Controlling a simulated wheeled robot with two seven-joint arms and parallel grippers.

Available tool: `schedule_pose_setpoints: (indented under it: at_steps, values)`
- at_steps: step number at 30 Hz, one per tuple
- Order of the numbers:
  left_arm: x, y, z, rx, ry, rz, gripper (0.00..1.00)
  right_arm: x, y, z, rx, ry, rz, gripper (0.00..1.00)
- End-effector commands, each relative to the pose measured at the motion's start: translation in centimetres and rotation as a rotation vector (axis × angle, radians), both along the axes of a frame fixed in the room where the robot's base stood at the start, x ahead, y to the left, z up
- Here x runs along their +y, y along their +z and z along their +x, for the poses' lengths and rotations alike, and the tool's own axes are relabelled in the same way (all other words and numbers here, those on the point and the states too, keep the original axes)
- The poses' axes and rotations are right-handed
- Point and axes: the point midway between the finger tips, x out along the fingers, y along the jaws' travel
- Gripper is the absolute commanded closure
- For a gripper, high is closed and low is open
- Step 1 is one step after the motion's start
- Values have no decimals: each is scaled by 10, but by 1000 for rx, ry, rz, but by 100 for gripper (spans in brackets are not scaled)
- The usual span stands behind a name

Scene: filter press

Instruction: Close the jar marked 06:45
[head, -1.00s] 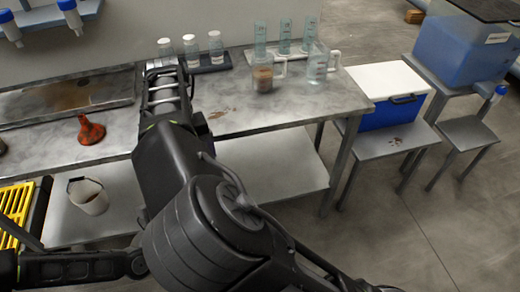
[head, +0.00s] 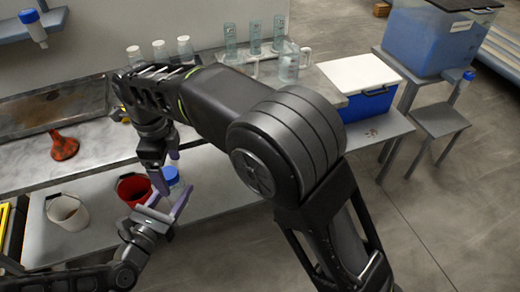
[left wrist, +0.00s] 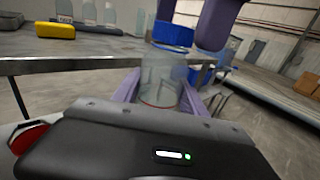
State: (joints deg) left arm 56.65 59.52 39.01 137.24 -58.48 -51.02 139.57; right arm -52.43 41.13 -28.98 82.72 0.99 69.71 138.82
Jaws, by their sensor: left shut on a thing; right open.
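A clear jar with a blue lid (head: 170,174) is held upright in front of the bench; in the left wrist view its glass body (left wrist: 162,78) and blue lid (left wrist: 172,35) show large. The lid sits on the jar's mouth; I cannot tell how tight it is. No time marking is legible. My left gripper (head: 166,204) is shut on the jar's body, purple fingers on both sides. My right gripper (head: 164,168) points down from above, open, its fingers (left wrist: 192,18) on either side of the lid; whether they touch it is unclear.
The steel bench (head: 95,160) carries an orange funnel (head: 64,146), white-capped bottles (head: 159,50), and clear cylinders (head: 254,38). A red bucket (head: 133,188) and a white bucket (head: 67,212) stand on the lower shelf. A blue cooler with a white lid (head: 362,78) stands to the right.

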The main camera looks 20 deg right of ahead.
Motion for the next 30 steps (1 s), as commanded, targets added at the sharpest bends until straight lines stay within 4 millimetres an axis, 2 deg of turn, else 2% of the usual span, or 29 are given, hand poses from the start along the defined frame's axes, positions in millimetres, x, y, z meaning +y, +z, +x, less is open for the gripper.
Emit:
schedule_pose_setpoints:
  at_steps: [21,30]
  values:
    - [0,0,0,0,0,0,100,1,1,5,1,1231,1,13]
    - [0,0,0,0,0,0,100,1,54,5,1,1246,-3,13]
